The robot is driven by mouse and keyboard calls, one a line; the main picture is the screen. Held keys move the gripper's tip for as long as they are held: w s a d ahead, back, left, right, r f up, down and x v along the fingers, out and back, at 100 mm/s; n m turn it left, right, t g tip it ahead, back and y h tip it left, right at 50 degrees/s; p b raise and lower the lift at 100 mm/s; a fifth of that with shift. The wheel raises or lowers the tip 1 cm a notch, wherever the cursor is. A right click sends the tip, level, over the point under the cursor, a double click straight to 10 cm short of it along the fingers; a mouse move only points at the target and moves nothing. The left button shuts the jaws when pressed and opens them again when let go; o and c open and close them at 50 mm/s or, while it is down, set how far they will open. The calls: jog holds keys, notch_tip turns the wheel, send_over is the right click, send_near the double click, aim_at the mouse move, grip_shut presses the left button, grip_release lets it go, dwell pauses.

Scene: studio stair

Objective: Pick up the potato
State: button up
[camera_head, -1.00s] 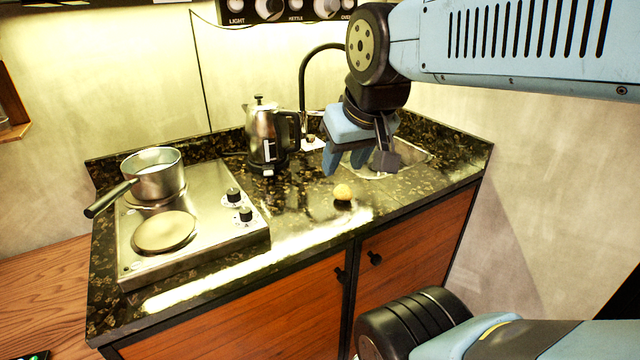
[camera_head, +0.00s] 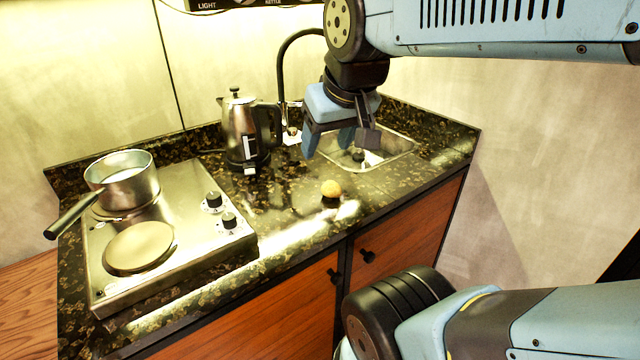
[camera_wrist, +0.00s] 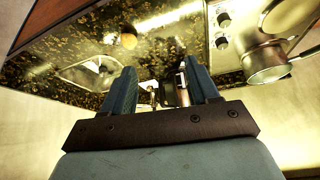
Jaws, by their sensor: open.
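The potato (camera_head: 331,188) is a small, round, yellow-brown thing on the dark speckled counter, between the stove and the sink, near the front edge. In the wrist view the potato (camera_wrist: 128,40) lies beyond the fingertips, up and a little left of the gap between them. My gripper (camera_head: 338,148) is open and empty. In the head view it hangs above the counter, above the potato in the picture and apart from it, near the sink. In the wrist view my gripper's two blue fingers (camera_wrist: 161,80) stand well apart.
A kettle (camera_head: 240,130) stands at the back, left of my gripper. A black tap (camera_head: 284,75) rises behind the sink (camera_head: 398,153). A stove (camera_head: 190,254) with a saucepan (camera_head: 124,180) fills the left side. The counter around the potato is clear.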

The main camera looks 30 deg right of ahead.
jog(key=o, duration=0.4)
jog(key=shift+n+g, duration=0.3)
jog(key=shift+g, duration=0.4)
jog(key=w, duration=0.3)
jog(key=w+d, duration=0.1)
jog(key=shift+w+f, duration=0.3)
jog(key=n+g, duration=0.2)
jog(key=g, duration=0.2)
send_over(330, 183)
notch_tip(330, 183, down, 11)
notch_tip(330, 183, down, 8)
jog(key=shift+w+d+r, duration=0.1)
jog(key=shift+w+d, duration=0.05)
jog(key=shift+f, duration=2.7)
